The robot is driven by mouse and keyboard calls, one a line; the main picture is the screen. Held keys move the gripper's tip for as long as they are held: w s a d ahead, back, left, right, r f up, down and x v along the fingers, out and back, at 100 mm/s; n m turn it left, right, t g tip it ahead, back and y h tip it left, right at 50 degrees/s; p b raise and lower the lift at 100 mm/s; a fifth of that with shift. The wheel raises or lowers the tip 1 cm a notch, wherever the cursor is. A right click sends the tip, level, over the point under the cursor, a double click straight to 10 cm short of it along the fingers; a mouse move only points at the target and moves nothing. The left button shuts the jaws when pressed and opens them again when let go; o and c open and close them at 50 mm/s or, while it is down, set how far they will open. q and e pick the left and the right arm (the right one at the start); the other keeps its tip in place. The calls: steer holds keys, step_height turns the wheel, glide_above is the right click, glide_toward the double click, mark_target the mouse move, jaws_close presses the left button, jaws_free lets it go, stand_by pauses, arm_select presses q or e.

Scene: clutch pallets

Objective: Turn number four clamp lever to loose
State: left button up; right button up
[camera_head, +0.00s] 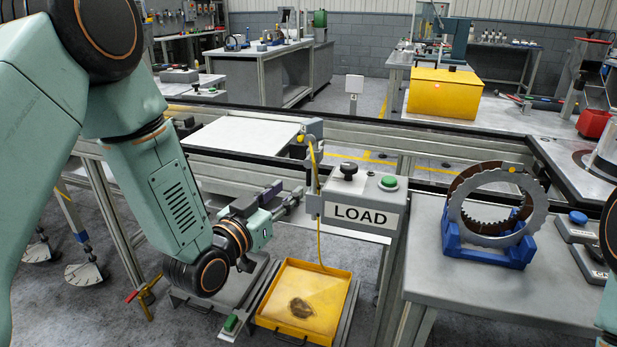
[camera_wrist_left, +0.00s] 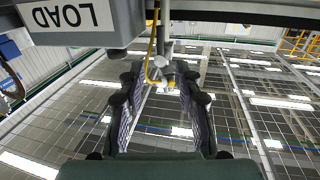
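My left gripper (camera_head: 292,197) is low beside the LOAD box (camera_head: 362,205), pointing right toward a grey upright fitting with a yellow cable or rod (camera_head: 318,175). In the left wrist view the left gripper (camera_wrist_left: 160,80) has its two fingers apart. A grey fitting with a yellow part (camera_wrist_left: 156,68) shows between and beyond the fingertips; I cannot tell whether they touch. I cannot make out a clamp lever marked four. A small red and yellow handle (camera_head: 143,292) is at the lower left, its number unreadable. My right gripper is out of view.
A yellow tray (camera_head: 340,290) with a dark patch lies below the left gripper. The LOAD box carries a black knob (camera_head: 348,168) and a green button (camera_head: 389,182). A blue stand (camera_head: 485,248) holds toothed rings (camera_head: 540,205) on the right bench. A rail frame runs behind.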

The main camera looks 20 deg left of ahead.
mark_target(307, 173)
arm_select(q)
steer(key=shift+b+x, duration=0.5)
steer(key=shift+x, duration=3.4)
steer(key=shift+c, duration=0.5)
jaws_close()
